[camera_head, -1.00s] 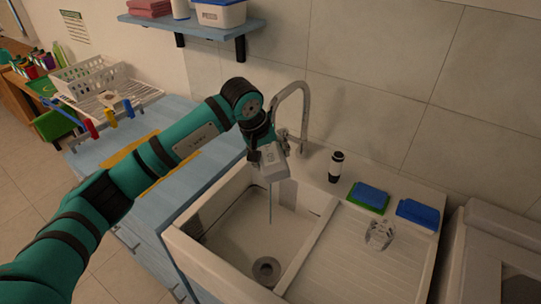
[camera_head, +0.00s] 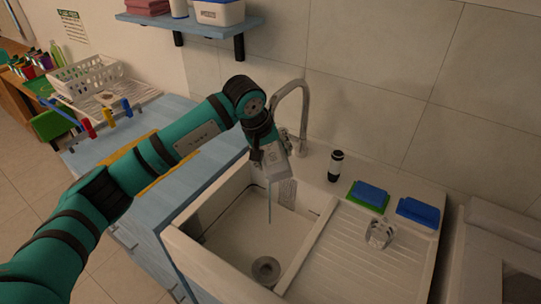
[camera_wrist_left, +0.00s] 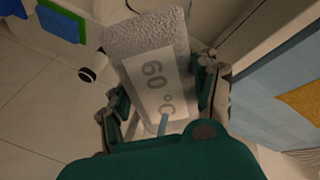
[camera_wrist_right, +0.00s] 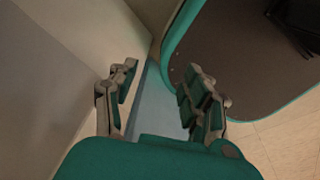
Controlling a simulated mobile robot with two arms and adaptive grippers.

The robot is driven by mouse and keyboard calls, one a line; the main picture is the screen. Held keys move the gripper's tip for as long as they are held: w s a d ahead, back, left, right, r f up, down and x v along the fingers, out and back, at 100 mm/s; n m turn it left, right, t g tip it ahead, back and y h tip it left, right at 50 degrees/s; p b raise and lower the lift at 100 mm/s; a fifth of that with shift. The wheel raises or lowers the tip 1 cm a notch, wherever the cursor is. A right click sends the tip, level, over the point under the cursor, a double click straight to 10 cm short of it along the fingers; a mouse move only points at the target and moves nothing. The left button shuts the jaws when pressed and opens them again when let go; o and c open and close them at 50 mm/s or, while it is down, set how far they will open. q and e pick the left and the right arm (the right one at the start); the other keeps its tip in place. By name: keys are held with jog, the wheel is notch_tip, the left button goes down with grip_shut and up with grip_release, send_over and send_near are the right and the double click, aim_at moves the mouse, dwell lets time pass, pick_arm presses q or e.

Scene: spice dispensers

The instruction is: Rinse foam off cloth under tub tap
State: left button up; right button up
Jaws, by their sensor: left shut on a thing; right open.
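My left gripper (camera_head: 272,165) is over the tub basin, just below and in front of the tap (camera_head: 291,98). In the left wrist view, the left gripper (camera_wrist_left: 165,105) is shut on a grey, rough-textured cloth (camera_wrist_left: 150,35) with a pale "60 °C" label. I cannot tell whether the pale texture is foam. A thin bluish line like a water stream (camera_head: 270,205) hangs below the gripper into the tub (camera_head: 235,225), above its drain. My right gripper (camera_wrist_right: 160,95) is open and empty in the right wrist view; it is outside the head view.
A dark bottle (camera_head: 335,166), a blue-green sponge (camera_head: 370,195), another blue sponge (camera_head: 418,213) and a clear glass (camera_head: 380,233) stand right of the basin. A white basket (camera_head: 88,78) and coloured clips are at left. A shelf (camera_head: 185,25) hangs above.

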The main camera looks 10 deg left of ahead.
aim_at(270, 166)
pick_arm(q)
jog(key=shift+w+a, duration=0.1)
jog(key=shift+a, duration=0.2)
jog(key=shift+d+b, duration=0.15)
jog(key=shift+b, duration=0.2)
jog(key=shift+d, duration=0.3)
jog(key=shift+s, duration=0.25)
jog(key=shift+s+d+b, duration=0.1)
jog(key=shift+s+b, duration=0.3)
jog(key=shift+s, duration=0.5)
jog(key=shift+s+a, duration=0.15)
jog(key=shift+s, duration=0.35)
jog(key=shift+s+a, duration=0.15)
jog(key=shift+s, duration=0.35)
jog(key=s, duration=0.1)
jog(key=s+b, duration=0.1)
jog(key=s, duration=0.2)
jog(key=shift+a, duration=0.3)
